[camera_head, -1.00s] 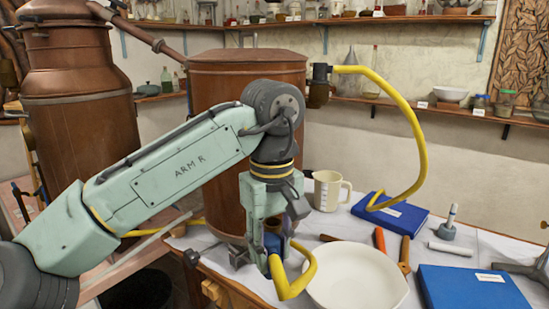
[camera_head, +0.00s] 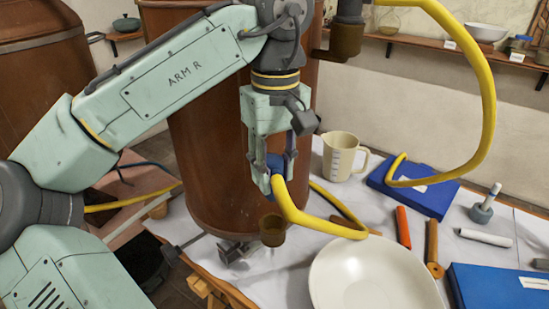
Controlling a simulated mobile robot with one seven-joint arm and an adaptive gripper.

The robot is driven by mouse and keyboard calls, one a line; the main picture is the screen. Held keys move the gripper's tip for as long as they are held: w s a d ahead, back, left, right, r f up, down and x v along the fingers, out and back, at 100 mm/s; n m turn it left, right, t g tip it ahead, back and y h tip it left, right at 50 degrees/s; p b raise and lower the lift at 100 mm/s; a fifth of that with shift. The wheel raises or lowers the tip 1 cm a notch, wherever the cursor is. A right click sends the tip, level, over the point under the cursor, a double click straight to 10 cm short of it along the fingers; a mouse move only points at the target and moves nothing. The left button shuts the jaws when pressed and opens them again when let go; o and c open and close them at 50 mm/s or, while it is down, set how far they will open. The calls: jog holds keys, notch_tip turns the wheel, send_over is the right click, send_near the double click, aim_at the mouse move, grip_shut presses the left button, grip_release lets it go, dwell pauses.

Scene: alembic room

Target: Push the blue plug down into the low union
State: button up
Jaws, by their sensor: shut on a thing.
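My gripper (camera_head: 275,174) points down in front of the copper vessel (camera_head: 205,150), shut on the blue plug (camera_head: 276,163). The fingers partly hide the plug. A yellow hose (camera_head: 296,214) leaves the plug, bends down to the right and runs over the table behind the white bowl. The low union (camera_head: 272,231), a short brass cup at the vessel's lower right side, is below the plug in the picture. A visible gap separates them, and the plug is not in the cup. I cannot tell whether the two are exactly lined up.
An upper union (camera_head: 346,40) carries a dark plug with another yellow hose (camera_head: 488,100). The white bowl (camera_head: 370,275) stands right of the low union.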

aim_at(275, 200)
jog(key=shift+s+f, duration=0.15)
jog(key=shift+f, duration=0.35)
notch_tip(275, 200, down, 4)
jog(key=b, duration=0.3)
jog(key=shift+r, duration=0.1)
jog(key=shift+p, duration=0.3)
jog(key=shift+f+b, duration=0.7)
jog(key=shift+f, duration=1)
dwell(2.1)
jog(key=shift+f, duration=0.65)
dwell(2.1)
